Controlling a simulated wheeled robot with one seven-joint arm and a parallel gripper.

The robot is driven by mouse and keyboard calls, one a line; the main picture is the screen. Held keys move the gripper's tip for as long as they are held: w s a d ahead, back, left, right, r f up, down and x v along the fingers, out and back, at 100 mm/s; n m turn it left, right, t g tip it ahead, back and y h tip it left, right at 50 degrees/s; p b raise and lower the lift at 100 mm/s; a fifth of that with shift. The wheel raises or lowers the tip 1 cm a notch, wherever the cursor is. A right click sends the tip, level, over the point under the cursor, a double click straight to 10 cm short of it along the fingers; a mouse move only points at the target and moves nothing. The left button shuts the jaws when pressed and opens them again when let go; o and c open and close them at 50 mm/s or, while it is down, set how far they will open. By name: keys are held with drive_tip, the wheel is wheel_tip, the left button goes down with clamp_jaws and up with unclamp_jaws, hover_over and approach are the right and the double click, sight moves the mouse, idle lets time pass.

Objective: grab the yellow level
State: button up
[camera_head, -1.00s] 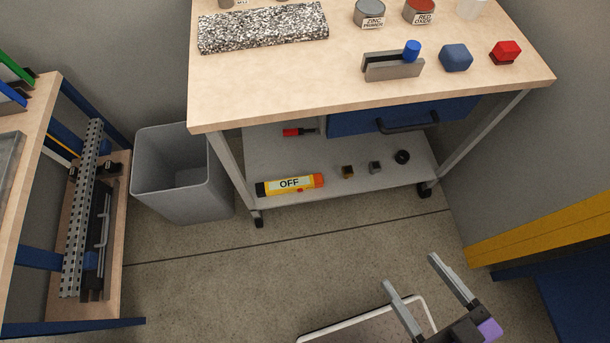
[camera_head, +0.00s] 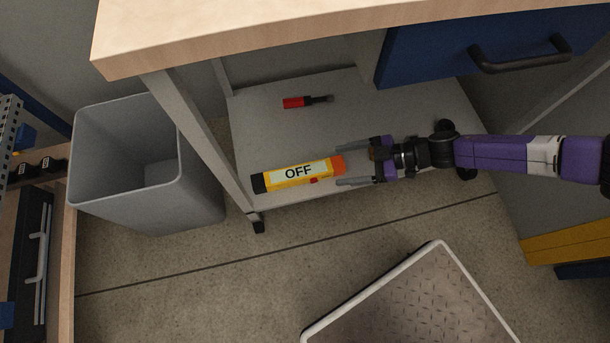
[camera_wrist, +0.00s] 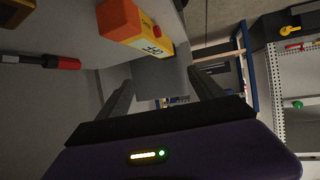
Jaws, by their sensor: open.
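A yellow bar with an OFF label (camera_head: 297,174), the only match for the yellow level, lies on the cart's lower shelf. It has a black left end, an orange right end and a small red button. My gripper (camera_head: 339,166) is open and empty at its right end. In the head view the orange end shows between the fingertips. Contact cannot be told.
A red-handled screwdriver (camera_head: 305,102) lies behind the bar on the shelf (camera_head: 270,130). The tabletop (camera_head: 250,40) and blue drawer (camera_head: 450,45) overhang it. A cart leg (camera_head: 195,140) and grey bin (camera_head: 150,190) stand left. A white-rimmed platform (camera_head: 420,300) is in front.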

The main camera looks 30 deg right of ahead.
drive_tip(key=b, duration=0.2)
approach(301, 171)
drive_tip(key=shift+w+a+f+n+g, duration=0.1)
drive_tip(key=shift+w+a+n+g, duration=0.25)
drive_tip(key=shift+w, duration=0.3)
drive_tip(key=shift+w+a+f+y+b, duration=0.15)
drive_tip(key=shift+w+a+f+b, duration=0.15)
drive_tip(key=shift+a, duration=0.2)
drive_tip(key=shift+w+a+f+y+b, duration=0.15)
drive_tip(key=shift+w+a+f+b, duration=0.15)
drive_tip(key=shift+a, duration=0.2)
drive_tip(key=shift+b+x, duration=1.5)
drive_tip(key=shift+x, duration=1.15)
drive_tip(key=shift+s+f, duration=0.1)
drive_tip(key=shift+s, duration=0.1)
drive_tip(key=shift+c, duration=0.3)
clamp_jaws()
